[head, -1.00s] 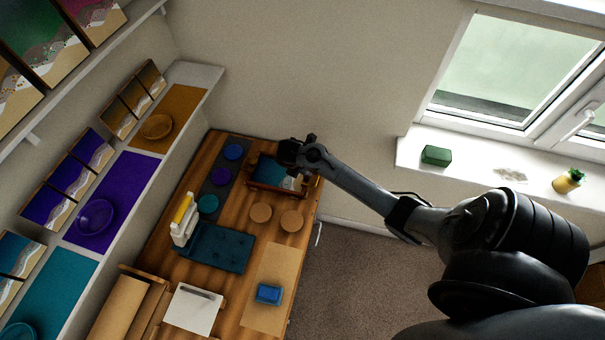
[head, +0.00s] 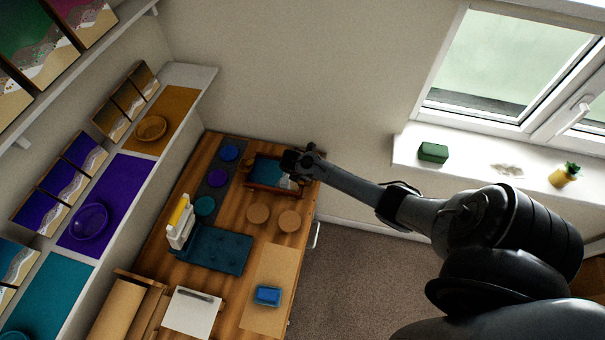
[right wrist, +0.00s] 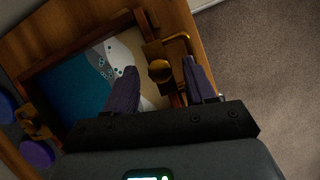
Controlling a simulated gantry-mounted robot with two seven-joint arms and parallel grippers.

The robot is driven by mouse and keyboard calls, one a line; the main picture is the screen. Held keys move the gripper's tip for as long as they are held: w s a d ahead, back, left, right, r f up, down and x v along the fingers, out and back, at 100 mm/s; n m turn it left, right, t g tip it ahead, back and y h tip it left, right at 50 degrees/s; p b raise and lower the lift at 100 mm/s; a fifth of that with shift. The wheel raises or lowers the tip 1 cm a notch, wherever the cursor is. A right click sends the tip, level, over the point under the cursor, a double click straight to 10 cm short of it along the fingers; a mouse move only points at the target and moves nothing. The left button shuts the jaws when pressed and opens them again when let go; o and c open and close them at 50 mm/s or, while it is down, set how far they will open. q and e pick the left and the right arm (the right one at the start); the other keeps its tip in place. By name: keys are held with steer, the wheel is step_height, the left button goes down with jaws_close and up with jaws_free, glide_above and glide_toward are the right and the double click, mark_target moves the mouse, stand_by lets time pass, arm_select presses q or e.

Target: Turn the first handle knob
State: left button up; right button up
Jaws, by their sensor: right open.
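A wooden tray (right wrist: 80,42) with a teal, white and tan resin picture lies on the wooden table, seen close in the right wrist view; in the head view the tray (head: 262,172) is partly covered by my gripper. Contact cannot be told. In the head view the gripper (head: 298,162) is over the tray's right end. My left gripper is not in view.
A shelf (head: 105,185) runs along the left wall. A windowsill (head: 470,165) is at right.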

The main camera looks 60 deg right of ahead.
jaws_close()
